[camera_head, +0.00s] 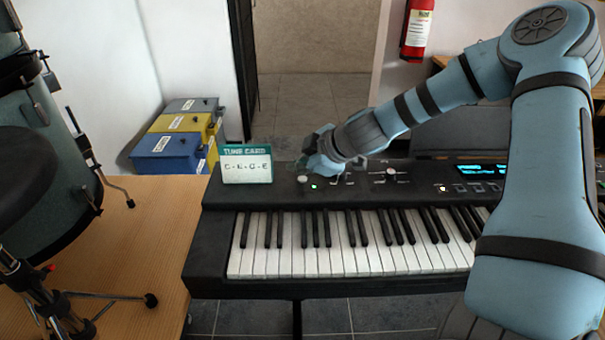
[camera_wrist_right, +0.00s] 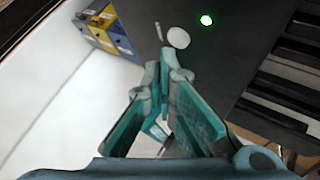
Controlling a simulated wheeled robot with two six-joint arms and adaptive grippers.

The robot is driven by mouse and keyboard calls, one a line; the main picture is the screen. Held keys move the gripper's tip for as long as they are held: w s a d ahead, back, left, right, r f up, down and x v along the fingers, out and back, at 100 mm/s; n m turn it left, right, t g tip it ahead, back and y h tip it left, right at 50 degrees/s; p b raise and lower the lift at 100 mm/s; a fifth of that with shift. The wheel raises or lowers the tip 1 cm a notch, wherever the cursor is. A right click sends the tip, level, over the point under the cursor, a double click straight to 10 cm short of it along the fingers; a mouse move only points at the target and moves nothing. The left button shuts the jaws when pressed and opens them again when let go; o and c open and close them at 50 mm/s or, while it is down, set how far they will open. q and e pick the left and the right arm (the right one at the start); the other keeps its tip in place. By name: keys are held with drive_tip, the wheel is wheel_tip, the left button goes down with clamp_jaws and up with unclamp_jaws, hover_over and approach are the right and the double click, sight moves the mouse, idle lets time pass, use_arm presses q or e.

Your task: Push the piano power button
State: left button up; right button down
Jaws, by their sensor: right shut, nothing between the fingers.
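The black piano (camera_head: 235,245) stands across the middle of the head view. On the left of its top panel is a pale round button (camera_head: 302,179) next to a lit green light (camera_head: 313,186). In the right wrist view, the round button (camera_wrist_right: 178,38) and the green light (camera_wrist_right: 206,20) lie just beyond my fingertips. My right gripper (camera_head: 308,163) is shut and empty, close to the button. Its closed tips (camera_wrist_right: 165,62) look apart from the button, but their height above the panel is hard to judge. My left gripper is not in view.
A tune card (camera_head: 247,165) stands on the panel left of the button. Sliders (camera_head: 390,175) and a lit display (camera_head: 482,170) are to the right. A drum (camera_head: 45,165) stands at the left, and blue and yellow boxes (camera_head: 170,145) are behind.

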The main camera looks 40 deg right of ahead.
sight(300, 180)
drive_tip(key=shift+r, duration=0.4)
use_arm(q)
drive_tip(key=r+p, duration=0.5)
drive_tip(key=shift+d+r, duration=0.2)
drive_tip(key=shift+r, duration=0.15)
use_arm(e)
wheel_tip(300, 180, up, 5)
drive_tip(key=shift+r, duration=0.1)
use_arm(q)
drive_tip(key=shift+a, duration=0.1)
